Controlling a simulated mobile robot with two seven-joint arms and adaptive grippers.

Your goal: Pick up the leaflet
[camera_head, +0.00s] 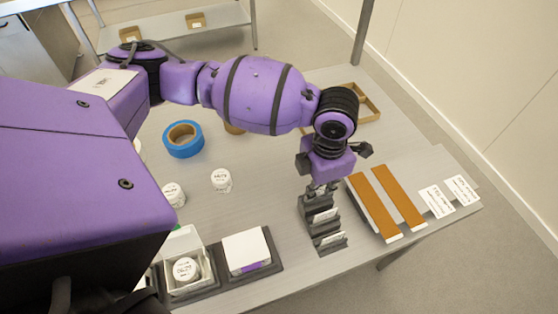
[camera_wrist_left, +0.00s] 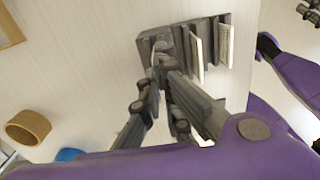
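A dark slotted rack (camera_head: 312,207) stands on the table's front part and holds leaflets upright. A white leaflet (camera_head: 325,215) sits in one slot and another white leaflet (camera_head: 331,240) in a nearer slot. In the left wrist view the rack (camera_wrist_left: 207,68) holds two white leaflets (camera_wrist_left: 196,55) (camera_wrist_left: 225,45) to the right of the fingers. My left gripper (camera_head: 318,188) points down at the rack's far end. Its fingertips (camera_wrist_left: 160,58) are close together at the rack; whether something is between them is unclear. Dark parts, perhaps my right gripper (camera_wrist_left: 309,10), show only partly in the wrist view.
Two brown strips (camera_head: 385,203) and white printed cards (camera_head: 450,197) lie right of the rack. Blue tape (camera_head: 183,139), white jars (camera_head: 221,180) and a white box (camera_head: 247,251) are to the left. A wooden tray (camera_head: 368,104) lies behind.

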